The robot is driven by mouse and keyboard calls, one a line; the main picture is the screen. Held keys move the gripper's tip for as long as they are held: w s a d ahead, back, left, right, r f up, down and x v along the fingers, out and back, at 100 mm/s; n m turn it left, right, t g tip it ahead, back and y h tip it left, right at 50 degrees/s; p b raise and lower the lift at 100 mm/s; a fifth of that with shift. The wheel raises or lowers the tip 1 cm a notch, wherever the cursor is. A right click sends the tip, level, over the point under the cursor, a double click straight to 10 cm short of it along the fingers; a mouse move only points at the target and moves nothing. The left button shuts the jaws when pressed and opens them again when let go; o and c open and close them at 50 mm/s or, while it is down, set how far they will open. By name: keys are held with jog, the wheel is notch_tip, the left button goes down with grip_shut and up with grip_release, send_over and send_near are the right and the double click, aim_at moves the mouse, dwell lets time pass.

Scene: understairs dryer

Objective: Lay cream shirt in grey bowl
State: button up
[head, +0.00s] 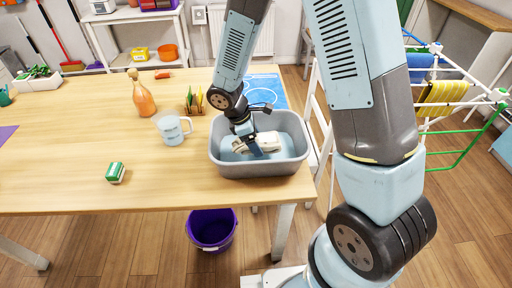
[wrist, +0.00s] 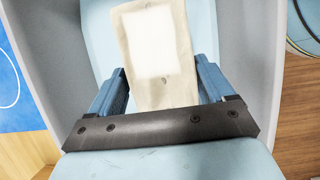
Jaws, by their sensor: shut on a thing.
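The grey bowl (head: 262,170) is a deep rectangular basin at the right front of the wooden table. My gripper (head: 257,148) reaches down inside it. The gripper is shut on the cream shirt (head: 270,139), a small folded cream piece with a white patch. In the wrist view the cream shirt (wrist: 178,30) lies between the two blue fingers of my gripper (wrist: 163,75), over a light blue surface (wrist: 95,40). The bowl's grey walls (wrist: 250,50) stand on both sides. I cannot tell whether the shirt touches what is under it.
A measuring jug (head: 173,130), an orange bottle (head: 143,98), a rack with thin upright items (head: 195,101) and a green-white box (head: 115,172) stand left of the bowl. A purple bucket (head: 212,229) is on the floor. A drying rack (head: 450,110) stands right. The table's left front is clear.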

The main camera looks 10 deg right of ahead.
jog(key=shift+w+d+f, duration=0.3)
jog(key=shift+w+f, duration=0.35)
jog(key=shift+f, duration=1.75)
jog(key=o, duration=1)
jog(key=shift+f, duration=0.1)
jog(key=v, duration=1.2)
jog(key=shift+d+r, duration=0.1)
jog(key=shift+r, duration=0.15)
